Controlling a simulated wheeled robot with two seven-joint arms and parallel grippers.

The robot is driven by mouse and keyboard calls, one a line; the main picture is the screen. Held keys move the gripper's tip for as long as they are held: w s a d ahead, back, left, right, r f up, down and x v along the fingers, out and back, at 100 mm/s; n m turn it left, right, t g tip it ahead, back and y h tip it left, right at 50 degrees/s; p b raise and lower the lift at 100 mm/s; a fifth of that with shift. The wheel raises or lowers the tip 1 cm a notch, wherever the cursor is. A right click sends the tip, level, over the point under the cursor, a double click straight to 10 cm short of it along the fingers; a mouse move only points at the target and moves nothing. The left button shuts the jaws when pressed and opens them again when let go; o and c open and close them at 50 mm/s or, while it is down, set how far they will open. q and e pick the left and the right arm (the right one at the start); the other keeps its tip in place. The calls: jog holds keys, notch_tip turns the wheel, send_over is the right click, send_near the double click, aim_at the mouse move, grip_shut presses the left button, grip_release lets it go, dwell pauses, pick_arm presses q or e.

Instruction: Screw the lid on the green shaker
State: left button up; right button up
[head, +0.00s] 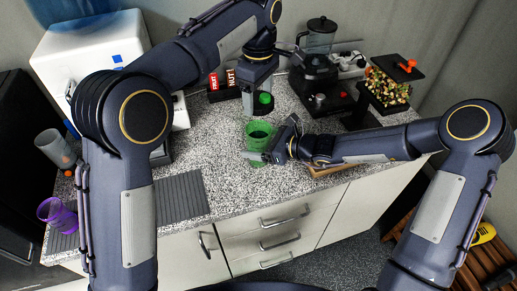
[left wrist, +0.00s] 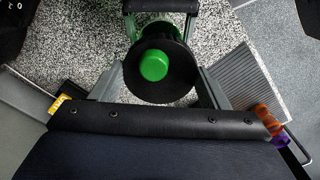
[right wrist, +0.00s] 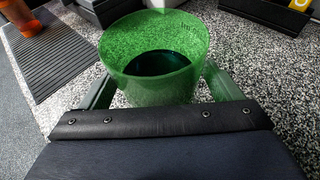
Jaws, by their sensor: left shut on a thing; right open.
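The green shaker (head: 258,135), a translucent open cup with dark contents, stands on the speckled counter. It fills the middle of the right wrist view (right wrist: 150,45). My right gripper (head: 268,149) is open, with a finger on either side of the shaker; I cannot tell whether they touch it. The lid, a black disc with a green cap (left wrist: 153,66), is held in my left gripper (left wrist: 158,85), which is shut on it. In the head view the lid's green cap (head: 264,98) shows above and behind the shaker, apart from it.
A ribbed grey mat (head: 181,198) lies left of the shaker. A purple cup (head: 57,214) and a grey cup (head: 54,148) are at the far left.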

jog(key=c, duration=1.5)
pick_arm(q)
jog(key=shift+f, duration=2.5)
pick_arm(e)
jog(key=shift+o, duration=0.2)
pick_arm(q)
jog(key=shift+f, duration=0.1)
jog(key=shift+f, duration=0.8)
jog(key=shift+f, duration=0.55)
